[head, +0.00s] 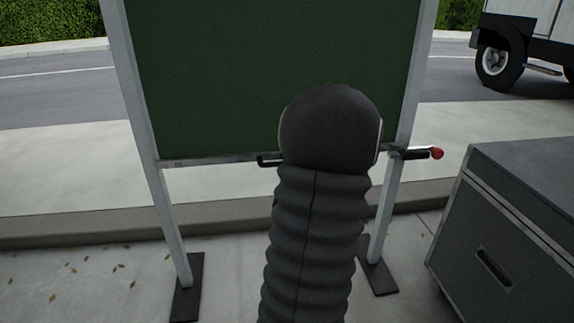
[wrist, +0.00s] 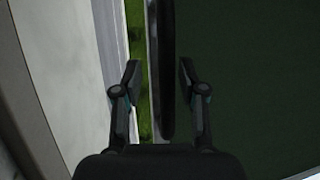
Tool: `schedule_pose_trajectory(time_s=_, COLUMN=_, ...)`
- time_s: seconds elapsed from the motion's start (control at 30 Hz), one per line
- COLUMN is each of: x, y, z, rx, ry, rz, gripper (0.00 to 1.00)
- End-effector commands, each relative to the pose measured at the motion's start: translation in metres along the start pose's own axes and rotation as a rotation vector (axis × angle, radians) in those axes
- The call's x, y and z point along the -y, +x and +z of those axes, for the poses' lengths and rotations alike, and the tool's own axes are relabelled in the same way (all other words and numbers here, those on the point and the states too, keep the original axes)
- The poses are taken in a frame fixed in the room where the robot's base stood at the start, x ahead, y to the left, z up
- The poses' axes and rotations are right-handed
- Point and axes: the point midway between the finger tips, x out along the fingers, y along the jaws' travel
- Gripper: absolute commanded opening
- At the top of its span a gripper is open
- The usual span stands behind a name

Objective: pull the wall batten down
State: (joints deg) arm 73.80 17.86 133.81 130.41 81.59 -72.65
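A dark bar that looks like the batten (wrist: 167,60) runs along the edge of a green board in the wrist view. It lies between the two fingertips of my gripper (wrist: 160,70) in the picture, with space on both sides. The fingers are open; I cannot tell how deep the bar sits between them. In the head view, a short dark end (head: 268,161) shows left of my arm at the board's lower edge. A dark piece with a red tip (head: 436,153) sticks out at the right post. My arm hides the middle part and the gripper there.
The green board (head: 210,80) stands on two grey posts with dark foot plates (head: 187,290). A dark grey cabinet (head: 515,230) stands close at the right. A truck (head: 510,45) is parked on the road behind.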

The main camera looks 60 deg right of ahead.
Motion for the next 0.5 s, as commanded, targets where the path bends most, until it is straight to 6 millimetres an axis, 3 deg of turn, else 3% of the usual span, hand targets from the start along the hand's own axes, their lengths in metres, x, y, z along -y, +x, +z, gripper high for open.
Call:
schedule_pose_trajectory(time_s=0.27, x=0.002, y=-0.002, z=0.002, rx=0.005, ry=-0.001, rz=-0.003, gripper=0.41)
schedule_pose_trajectory(time_s=0.5, x=0.002, y=-0.036, z=-0.001, rx=-0.002, ry=-0.001, rz=-0.002, gripper=0.41)
